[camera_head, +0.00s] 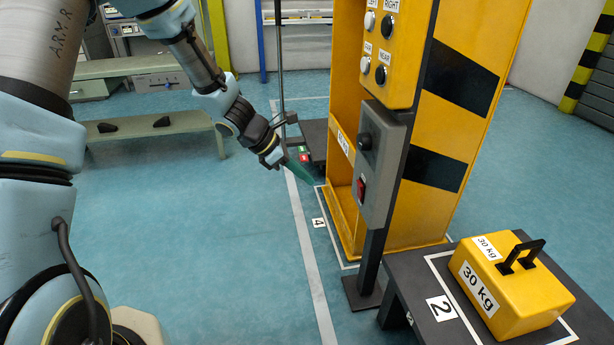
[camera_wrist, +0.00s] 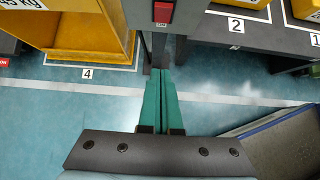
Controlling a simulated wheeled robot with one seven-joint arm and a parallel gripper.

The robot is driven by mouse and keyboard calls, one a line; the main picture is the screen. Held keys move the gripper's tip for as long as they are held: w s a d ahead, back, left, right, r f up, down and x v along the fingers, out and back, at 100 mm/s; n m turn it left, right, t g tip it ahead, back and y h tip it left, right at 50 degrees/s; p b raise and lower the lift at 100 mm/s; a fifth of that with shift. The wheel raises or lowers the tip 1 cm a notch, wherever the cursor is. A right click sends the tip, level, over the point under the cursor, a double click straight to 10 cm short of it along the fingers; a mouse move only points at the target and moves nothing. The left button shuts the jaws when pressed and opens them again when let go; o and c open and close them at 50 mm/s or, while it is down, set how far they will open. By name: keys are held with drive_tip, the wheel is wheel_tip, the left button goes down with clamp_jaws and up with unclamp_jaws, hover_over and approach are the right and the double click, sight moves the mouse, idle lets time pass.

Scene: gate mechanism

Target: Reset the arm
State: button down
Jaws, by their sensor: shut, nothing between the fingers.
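My arm reaches from the left of the head view towards the yellow gate frame. My gripper (camera_head: 306,172) points down and right there, with green fingers. In the wrist view the two green fingers of my gripper (camera_wrist: 163,75) lie side by side, shut with nothing between them. They are above the floor, apart from the grey control box (camera_head: 380,160). The box has a black knob (camera_head: 365,141) and a red switch (camera_head: 361,188). The red switch also shows at the top of the wrist view (camera_wrist: 163,12).
A yellow and black striped gate frame (camera_head: 455,120) carries a panel of buttons (camera_head: 388,45). A yellow 30 kg weight (camera_head: 513,285) stands on a dark table (camera_head: 425,268) marked 2. A bench (camera_head: 150,145) stands at the left. The floor between is clear.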

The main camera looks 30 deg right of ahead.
idle(0.4)
drive_tip(key=a+r+m+t+y, duration=0.25)
drive_tip(key=a+m, duration=0.25)
drive_tip(key=a, duration=0.9)
drive_tip(key=a+r+m+t+y, duration=0.15)
drive_tip(key=a+r+m, duration=0.3)
drive_tip(key=a, duration=0.85)
drive_tip(key=a+r+m+t+y, duration=0.1)
drive_tip(key=a+r+m+y, duration=0.3)
drive_tip(key=a, duration=1)
wheel_tip(320, 180, up, 24)
drive_tip(key=m+p, duration=0.1)
drive_tip(key=p, duration=2.4)
drive_tip(key=shift+s+d+h, duration=0.15)
drive_tip(key=shift+s+h, duration=0.15)
drive_tip(key=shift+s, duration=0.1)
drive_tip(key=shift+m, duration=0.25)
